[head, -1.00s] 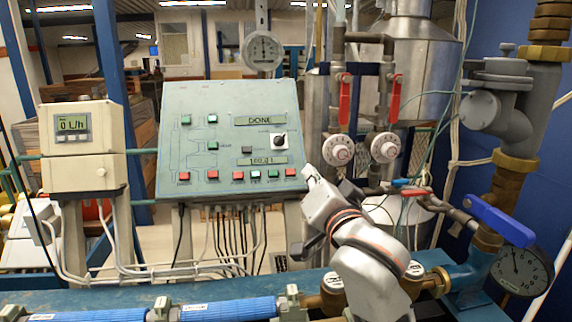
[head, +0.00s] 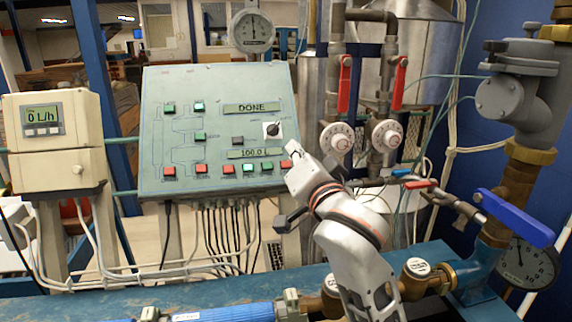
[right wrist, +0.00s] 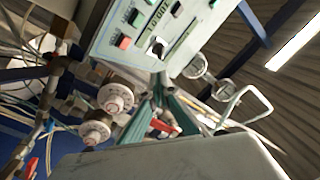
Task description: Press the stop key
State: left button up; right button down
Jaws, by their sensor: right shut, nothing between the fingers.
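The sloped green control panel (head: 215,80) has several red and green keys along its lower edge and two displays, reading "DONE" and about "100.0 l". Red keys (head: 229,170) and green keys (head: 267,167) sit in that row; the labels are too small to tell which is the stop key. My right gripper (head: 296,152) is at the panel's lower right corner, close to the rightmost red key (head: 286,165); contact cannot be told. In the right wrist view its fingers (right wrist: 160,82) are together and empty, below the panel (right wrist: 105,45). My left gripper is not in view.
A flow meter reading 0 L/h (head: 42,118) stands left of the panel. Valves with red handles (head: 345,84), white dials (head: 337,138) and a blue-handled valve (head: 515,218) crowd the right. A blue pipe (head: 225,312) runs along the front.

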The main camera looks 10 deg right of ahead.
aim_at(289, 163)
jog(key=w+f+b, duration=0.1)
jog(key=w+f, duration=0.4)
jog(key=shift+w, duration=0.3)
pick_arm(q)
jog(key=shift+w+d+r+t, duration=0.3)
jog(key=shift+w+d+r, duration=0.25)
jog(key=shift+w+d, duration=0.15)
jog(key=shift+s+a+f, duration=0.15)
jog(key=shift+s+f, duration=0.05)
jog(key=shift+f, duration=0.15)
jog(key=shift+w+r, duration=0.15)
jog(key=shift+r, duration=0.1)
pick_arm(e)
jog(key=shift+w+f, duration=0.1)
jog(key=shift+w+f, duration=0.2)
jog(key=shift+w, duration=0.05)
